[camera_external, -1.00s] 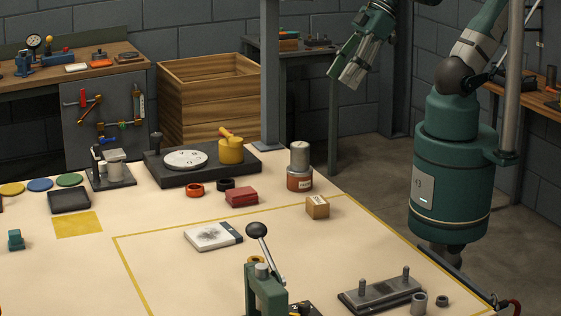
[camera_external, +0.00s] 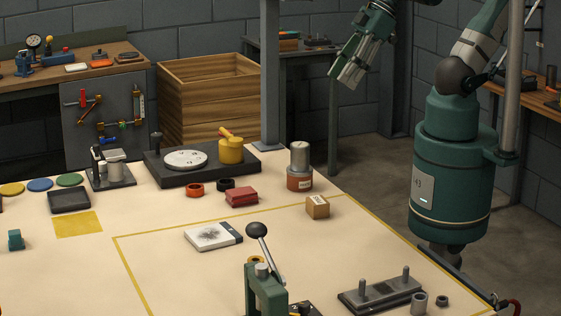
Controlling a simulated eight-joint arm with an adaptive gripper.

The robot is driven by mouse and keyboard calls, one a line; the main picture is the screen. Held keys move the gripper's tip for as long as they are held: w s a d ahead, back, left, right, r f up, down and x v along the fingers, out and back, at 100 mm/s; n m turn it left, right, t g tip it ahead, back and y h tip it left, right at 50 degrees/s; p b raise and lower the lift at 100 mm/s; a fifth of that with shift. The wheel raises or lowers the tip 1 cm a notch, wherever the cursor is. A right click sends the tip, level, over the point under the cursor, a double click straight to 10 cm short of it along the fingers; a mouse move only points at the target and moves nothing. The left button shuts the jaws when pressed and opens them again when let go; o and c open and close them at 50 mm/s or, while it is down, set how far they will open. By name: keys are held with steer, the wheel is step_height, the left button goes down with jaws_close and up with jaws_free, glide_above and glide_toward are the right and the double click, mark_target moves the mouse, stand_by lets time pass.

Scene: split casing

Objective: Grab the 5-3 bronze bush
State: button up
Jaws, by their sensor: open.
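A small bronze-coloured ring (camera_external: 255,259) shows partly behind the green hand press (camera_external: 266,289), near the front of the table. It looks like a bronze bush, but I cannot read any 5-3 marking on it. A grey bush (camera_external: 419,303) and a smaller dark one (camera_external: 442,300) stand at the front right, beside a grey plate with two pins (camera_external: 381,294). My gripper (camera_external: 347,77) is open and empty, high at the top, well away from the bronze ring. Its fingers point down and to the left.
The press lever with its black ball (camera_external: 257,230) rises near the ring. A white box (camera_external: 213,236), a small carton (camera_external: 317,207), a red block (camera_external: 241,196) and a labelled canister (camera_external: 299,168) stand farther back. The table (camera_external: 180,285) is clear left of the press.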

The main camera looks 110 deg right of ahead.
steer(key=shift+w, duration=0.1)
steer(key=w+a+f+n+g+b, duration=0.1)
steer(key=w+a+f+n, duration=0.15)
steer(key=w, duration=0.45)
steer(key=w+a+f+n+g+b, duration=0.1)
steer(key=w+a+n+g, duration=0.1)
steer(key=w+a, duration=0.35)
steer(key=w+a+f+n+g+b, duration=0.1)
steer(key=w+a+f+n, duration=0.15)
steer(key=w, duration=0.65)
steer(key=w+a+f+n+g, duration=0.1)
steer(key=w+a+f+n, duration=0.1)
steer(key=w+a+f, duration=0.2)
steer(key=w+a+f+n+g+b, duration=0.1)
steer(key=w+a+f, duration=0.4)
steer(key=f, duration=0.6)
steer(key=w+a+f+n+g+b, duration=0.1)
steer(key=w+a+f+n, duration=0.2)
steer(key=w+a+f, duration=0.2)
step_height(320, 180, down, 3)
steer(key=shift+w+a+r, duration=0.15)
steer(key=shift+w+a, duration=0.05)
steer(key=shift+w, duration=0.2)
steer(key=shift+f+b, duration=0.4)
steer(key=shift+f, duration=0.9)
